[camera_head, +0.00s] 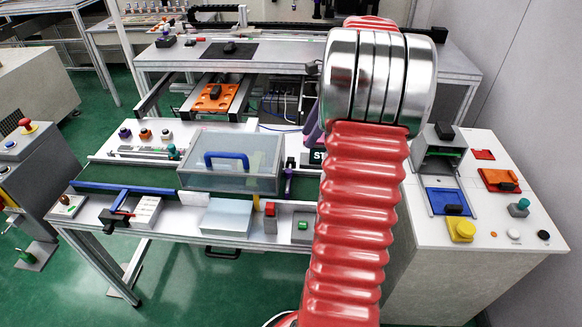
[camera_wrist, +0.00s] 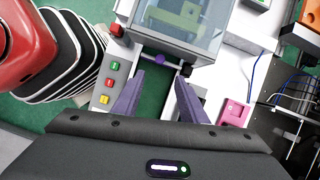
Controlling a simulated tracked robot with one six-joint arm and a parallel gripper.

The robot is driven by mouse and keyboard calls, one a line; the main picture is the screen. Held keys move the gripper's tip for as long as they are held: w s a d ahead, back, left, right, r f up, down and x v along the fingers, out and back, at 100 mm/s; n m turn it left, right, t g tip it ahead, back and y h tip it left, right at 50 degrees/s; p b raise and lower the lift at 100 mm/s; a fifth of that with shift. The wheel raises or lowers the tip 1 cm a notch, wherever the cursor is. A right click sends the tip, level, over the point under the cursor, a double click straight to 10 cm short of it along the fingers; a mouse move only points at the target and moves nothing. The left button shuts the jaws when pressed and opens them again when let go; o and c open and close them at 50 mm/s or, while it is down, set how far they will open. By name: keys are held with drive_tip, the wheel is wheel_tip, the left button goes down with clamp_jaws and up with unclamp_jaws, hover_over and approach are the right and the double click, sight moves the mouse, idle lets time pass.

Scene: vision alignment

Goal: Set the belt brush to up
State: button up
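In the wrist view a thin bar with a purple knob (camera_wrist: 159,60) crosses the green belt (camera_wrist: 152,96) beside the clear-lidded box. It looks like the belt brush, but I cannot tell its setting. In the head view a small purple-topped post (camera_head: 289,178) stands at the belt, just right of the box; it appears to be the same part. My gripper (camera_wrist: 158,77) is open and empty, its two purple fingers apart over the belt, with the bar just beyond the fingertips. In the head view my red arm hides most of the gripper and the right end of the belt.
The clear box with a blue handle (camera_head: 232,163) covers the middle of the belt. Red, green and yellow buttons (camera_wrist: 109,82) sit left of my fingers. A pink block (camera_wrist: 234,112) lies to the right. A white console (camera_head: 490,215) stands right of my arm.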

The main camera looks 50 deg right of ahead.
sight(290, 171)
drive_tip(key=x, duration=1.4)
drive_tip(key=shift+d, duration=0.1)
drive_tip(key=shift+s, duration=0.1)
clamp_jaws()
idle(0.5)
